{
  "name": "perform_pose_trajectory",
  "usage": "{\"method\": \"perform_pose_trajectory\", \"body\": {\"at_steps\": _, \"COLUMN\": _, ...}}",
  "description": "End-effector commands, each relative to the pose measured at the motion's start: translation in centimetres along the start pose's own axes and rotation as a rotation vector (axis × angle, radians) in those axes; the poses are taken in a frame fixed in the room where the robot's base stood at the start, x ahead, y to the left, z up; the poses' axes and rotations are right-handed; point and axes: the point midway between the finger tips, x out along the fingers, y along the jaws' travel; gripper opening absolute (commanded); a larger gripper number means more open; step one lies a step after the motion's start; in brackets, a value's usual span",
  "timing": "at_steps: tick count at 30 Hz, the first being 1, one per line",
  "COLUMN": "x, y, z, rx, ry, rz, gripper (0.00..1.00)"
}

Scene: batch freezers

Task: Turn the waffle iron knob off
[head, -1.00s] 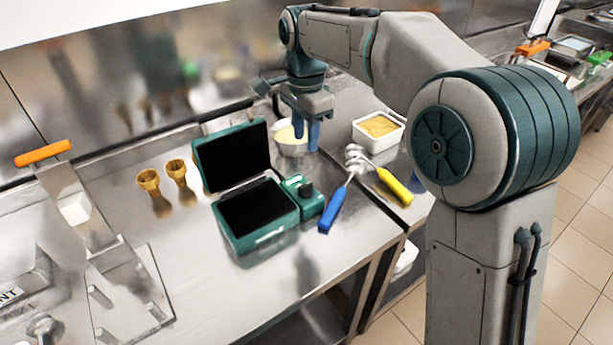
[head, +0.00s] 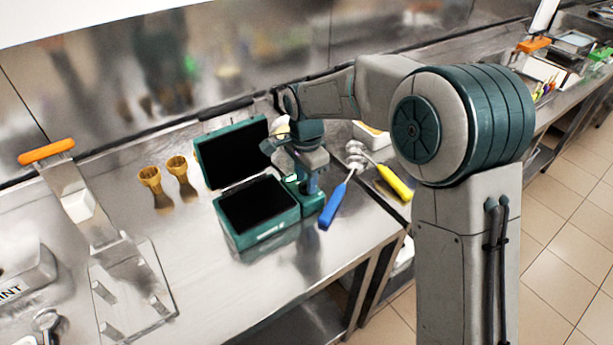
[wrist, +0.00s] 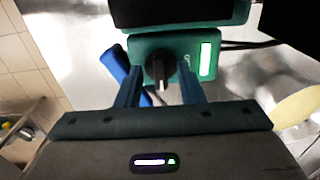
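The waffle iron (head: 262,236) is green with black plates and stands open on the steel counter. Its control box (head: 312,202) is on its right side. In the wrist view the box (wrist: 180,43) carries a black knob (wrist: 160,72) with a white mark, and a lit green strip (wrist: 206,58) beside it. My gripper (head: 310,188) is over the control box and hides the knob in the head view. In the wrist view my gripper (wrist: 160,84) is open, one finger on each side of the knob, with visible gaps; contact cannot be told.
A blue-handled scoop (head: 334,204) lies close to the right of the control box, with a yellow-handled one (head: 394,183) beyond it. Two golden cones (head: 151,179) stand left of the iron. A white container (head: 372,138) is behind, partly hidden by my arm. The front counter is clear.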

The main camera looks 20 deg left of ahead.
Motion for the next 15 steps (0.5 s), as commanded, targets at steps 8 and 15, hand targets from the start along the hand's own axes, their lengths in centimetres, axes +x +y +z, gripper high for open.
{"method": "perform_pose_trajectory", "body": {"at_steps": 8, "x": 0.02, "y": -0.01, "z": -0.02, "rx": 0.0, "ry": 0.0, "rz": 0.0, "gripper": 0.15}}
{"method": "perform_pose_trajectory", "body": {"at_steps": 15, "x": 0.01, "y": 0.01, "z": -0.02, "rx": -0.001, "ry": 0.0, "rz": 0.0, "gripper": 0.0}}
